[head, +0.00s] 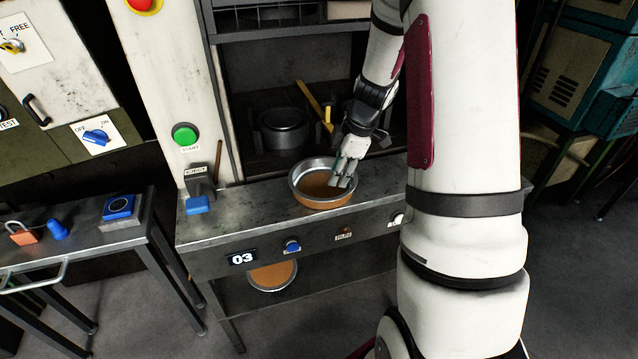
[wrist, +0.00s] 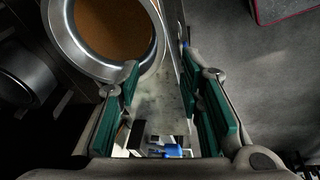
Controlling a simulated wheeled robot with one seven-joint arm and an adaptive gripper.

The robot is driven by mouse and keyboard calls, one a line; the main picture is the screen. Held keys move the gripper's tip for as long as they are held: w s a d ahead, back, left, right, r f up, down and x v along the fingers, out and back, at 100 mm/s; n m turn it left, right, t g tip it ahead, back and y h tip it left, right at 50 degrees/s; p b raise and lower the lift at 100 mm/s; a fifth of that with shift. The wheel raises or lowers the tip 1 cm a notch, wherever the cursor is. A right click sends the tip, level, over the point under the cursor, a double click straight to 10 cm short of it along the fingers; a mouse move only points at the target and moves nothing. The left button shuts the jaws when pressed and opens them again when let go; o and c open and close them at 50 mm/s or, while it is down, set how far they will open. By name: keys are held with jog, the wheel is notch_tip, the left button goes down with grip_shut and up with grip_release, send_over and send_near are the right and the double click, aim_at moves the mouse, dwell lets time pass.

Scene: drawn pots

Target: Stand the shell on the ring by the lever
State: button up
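A round metal pan, which looks like the shell (head: 298,181), sits on the bench front, silver at the rim and tan inside. In the wrist view the shell (wrist: 62,32) is at the upper left. My gripper (head: 343,180) points down at its right side. In the wrist view my gripper (wrist: 160,64) has its green-padded fingers apart, with the near part of the rim between or just below them; contact cannot be told. A dark ring (head: 284,138) stands empty in the press recess behind, beside a yellow-handled lever (head: 326,114).
The bench (head: 235,222) is bare left of the shell. A blue-handled control marked EJECT (head: 197,204) stands at its left end. A yellow bar (head: 312,98) leans in the recess. Another tan round piece (head: 272,275) lies below the bench. A side table (head: 90,240) holds small blue items.

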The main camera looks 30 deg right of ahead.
aim_at(321, 210)
jog(key=p+x, duration=0.1)
jog(key=x, duration=1.2)
jog(key=shift+w+f, duration=0.15)
jog(key=shift+f, duration=0.2)
jog(key=shift+c, duration=0.3)
grip_shut()
